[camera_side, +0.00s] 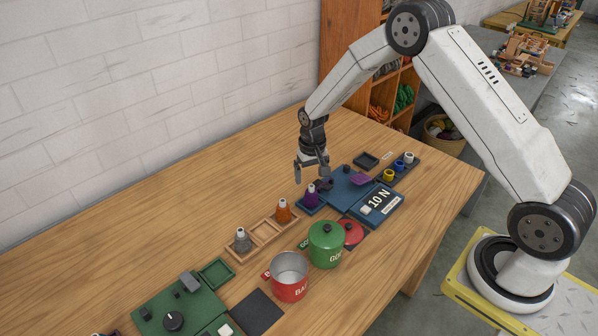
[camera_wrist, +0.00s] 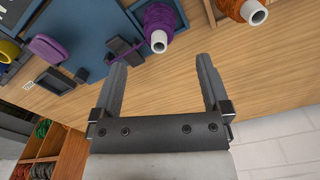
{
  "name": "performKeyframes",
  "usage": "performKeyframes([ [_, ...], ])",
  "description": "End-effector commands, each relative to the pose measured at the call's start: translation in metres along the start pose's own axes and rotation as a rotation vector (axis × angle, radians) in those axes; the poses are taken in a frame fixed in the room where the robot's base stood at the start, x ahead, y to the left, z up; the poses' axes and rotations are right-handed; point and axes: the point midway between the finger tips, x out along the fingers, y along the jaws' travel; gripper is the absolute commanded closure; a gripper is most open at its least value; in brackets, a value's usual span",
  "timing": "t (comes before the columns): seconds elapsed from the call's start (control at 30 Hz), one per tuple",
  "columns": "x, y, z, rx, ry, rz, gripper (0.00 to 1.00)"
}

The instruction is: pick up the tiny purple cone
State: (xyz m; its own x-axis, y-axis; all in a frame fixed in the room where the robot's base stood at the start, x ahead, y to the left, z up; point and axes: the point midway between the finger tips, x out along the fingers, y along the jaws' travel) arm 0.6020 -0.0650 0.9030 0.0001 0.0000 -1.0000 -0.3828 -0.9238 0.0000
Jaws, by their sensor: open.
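The small purple cone (camera_side: 312,196) of yarn with a white tip stands upright on a blue base near the middle of the table in the side view. In the wrist view the purple cone (camera_wrist: 160,24) is at the top, beyond the fingertips and a little left of the gap's centre. My gripper (camera_side: 312,178) is just above and beside the cone in the side view. In the wrist view my gripper (camera_wrist: 161,62) has its two fingers wide apart with nothing between them but table.
An orange cone (camera_side: 283,211) and a grey cone (camera_side: 242,240) stand in a wooden tray (camera_side: 264,231). A blue device marked 10 N (camera_side: 378,198) with a purple pad is right of the purple cone. A green pot (camera_side: 326,244) and red pot (camera_side: 289,277) stand in front. The table's back left is clear.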

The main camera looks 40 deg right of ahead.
Motion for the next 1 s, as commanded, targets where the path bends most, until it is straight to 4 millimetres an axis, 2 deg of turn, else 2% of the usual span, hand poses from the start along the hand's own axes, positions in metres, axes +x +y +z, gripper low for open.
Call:
performKeyframes([
  [0.2,0.017,0.0,0.0,-0.001,-0.001,0.0,0.03],
  [0.57,0.024,0.0,0.001,-0.001,-0.001,0.0,0.03],
  [1.0,0.066,0.001,0.002,-0.001,-0.001,0.0,0.03],
])
